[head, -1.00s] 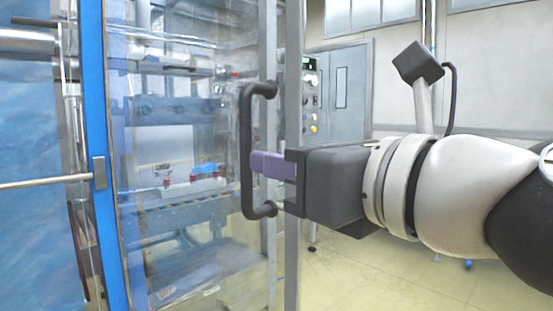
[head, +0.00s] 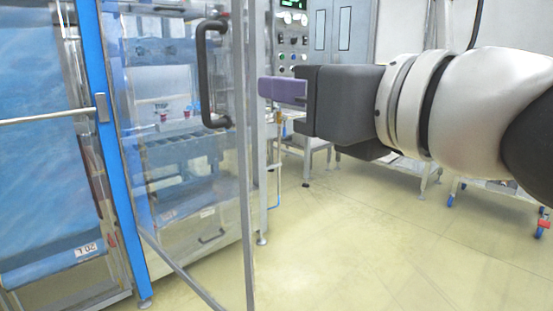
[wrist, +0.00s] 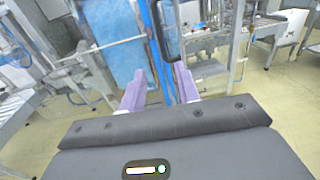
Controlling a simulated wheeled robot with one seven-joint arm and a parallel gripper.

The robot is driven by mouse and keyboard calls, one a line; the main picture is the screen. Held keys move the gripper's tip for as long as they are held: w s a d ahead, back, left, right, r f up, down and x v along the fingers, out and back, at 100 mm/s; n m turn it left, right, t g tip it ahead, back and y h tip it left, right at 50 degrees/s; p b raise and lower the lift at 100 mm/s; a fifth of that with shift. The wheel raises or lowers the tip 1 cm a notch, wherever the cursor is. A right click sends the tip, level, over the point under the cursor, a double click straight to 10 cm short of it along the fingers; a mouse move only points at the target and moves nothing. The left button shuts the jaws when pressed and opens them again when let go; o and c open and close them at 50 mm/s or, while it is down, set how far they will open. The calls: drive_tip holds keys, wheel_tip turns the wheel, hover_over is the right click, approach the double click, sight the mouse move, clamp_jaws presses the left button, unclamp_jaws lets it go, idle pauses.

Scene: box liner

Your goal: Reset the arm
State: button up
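My gripper (head: 282,90) has purple fingers and sits right of the clear door (head: 185,170), apart from its black handle (head: 205,80) in the head view. In the wrist view my gripper (wrist: 160,84) has its two fingers spread with nothing between them. The black handle (wrist: 172,35) shows ahead, just beyond the fingertips. The arm stretches in from the right of the head view.
The clear door stands ajar on a machine with a blue post (head: 112,160). A control panel (head: 291,30) with knobs is behind the gripper. A metal stand (head: 305,150) is below it. The yellowish floor (head: 340,240) at lower right is mostly clear.

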drive_tip(key=w+d+f+n+g+h, duration=0.1)
drive_tip(key=d+f+n+g+h, duration=0.15)
drive_tip(key=f+n, duration=0.55)
drive_tip(key=w+d+f+n+g+h, duration=0.1)
drive_tip(key=w+d+f+n+h, duration=0.2)
drive_tip(key=f, duration=0.8)
drive_tip(key=s+d+f+n+g+h, duration=0.2)
drive_tip(key=s+d+f+n, duration=0.1)
drive_tip(key=f+n, duration=0.5)
drive_tip(key=s+d+f+n+g+h, duration=0.3)
drive_tip(key=f+n, duration=0.6)
drive_tip(key=f, duration=0.3)
drive_tip(key=shift+s+d+f, duration=0.15)
drive_tip(key=shift+s+d, duration=0.05)
drive_tip(key=shift+d, duration=0.7)
drive_tip(key=shift+h, duration=0.25)
